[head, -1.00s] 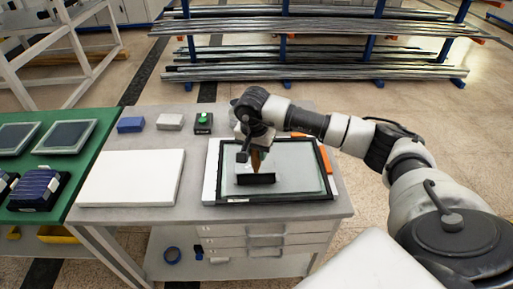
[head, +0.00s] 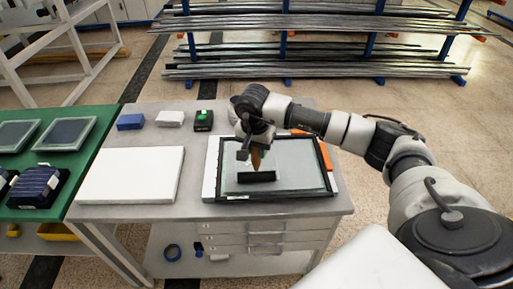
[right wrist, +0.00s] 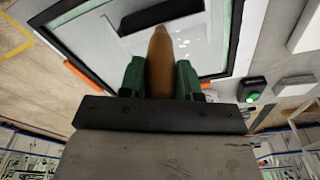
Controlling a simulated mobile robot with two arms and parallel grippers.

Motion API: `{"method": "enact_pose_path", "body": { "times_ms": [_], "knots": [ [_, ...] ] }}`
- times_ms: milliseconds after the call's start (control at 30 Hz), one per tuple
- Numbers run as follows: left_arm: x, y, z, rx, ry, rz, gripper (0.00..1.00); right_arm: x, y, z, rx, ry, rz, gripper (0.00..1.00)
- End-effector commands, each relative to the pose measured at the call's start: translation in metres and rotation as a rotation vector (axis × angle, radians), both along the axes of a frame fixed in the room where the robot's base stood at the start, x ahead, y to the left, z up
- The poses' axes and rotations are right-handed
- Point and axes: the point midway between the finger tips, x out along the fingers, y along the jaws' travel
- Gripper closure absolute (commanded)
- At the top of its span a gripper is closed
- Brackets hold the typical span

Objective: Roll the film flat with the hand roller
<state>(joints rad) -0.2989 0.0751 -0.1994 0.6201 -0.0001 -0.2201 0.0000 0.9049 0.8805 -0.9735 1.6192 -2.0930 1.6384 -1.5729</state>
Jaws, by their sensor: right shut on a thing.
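My right gripper (head: 257,152) is shut on the wooden handle of the hand roller. The roller's black cylinder (head: 257,177) is over the front-left part of the film (head: 295,160), and I cannot tell for certain whether it touches. The film is a pale, see-through sheet inside a black frame (head: 331,170) on the grey table. In the right wrist view the brown handle (right wrist: 160,65) stands between the green fingers, with the black roller (right wrist: 160,14) beyond it. Small pale spots show on the sheet beside the roller in that view. My left gripper is out of view.
A white slab (head: 130,175) lies left of the frame. A blue block (head: 130,122), a pale block (head: 170,118) and a black box with a green button (head: 203,120) stand along the back edge. An orange item (head: 325,155) lies by the frame's right side. A green table (head: 85,165) adjoins at left.

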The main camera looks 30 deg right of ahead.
Motion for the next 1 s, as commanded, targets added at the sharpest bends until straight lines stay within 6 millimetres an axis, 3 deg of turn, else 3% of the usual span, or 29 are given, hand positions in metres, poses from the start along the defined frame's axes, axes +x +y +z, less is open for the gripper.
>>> {"method": "enact_pose_path", "body": {
  "times_ms": [367, 1000],
  "knots": [
    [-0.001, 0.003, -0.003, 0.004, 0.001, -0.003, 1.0, 0.001, 0.0, -0.003, 0.0, -0.001, -0.001, 0.86],
    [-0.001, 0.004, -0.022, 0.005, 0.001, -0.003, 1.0, 0.028, -0.017, -0.005, -0.001, -0.001, -0.001, 0.86]
  ]
}}
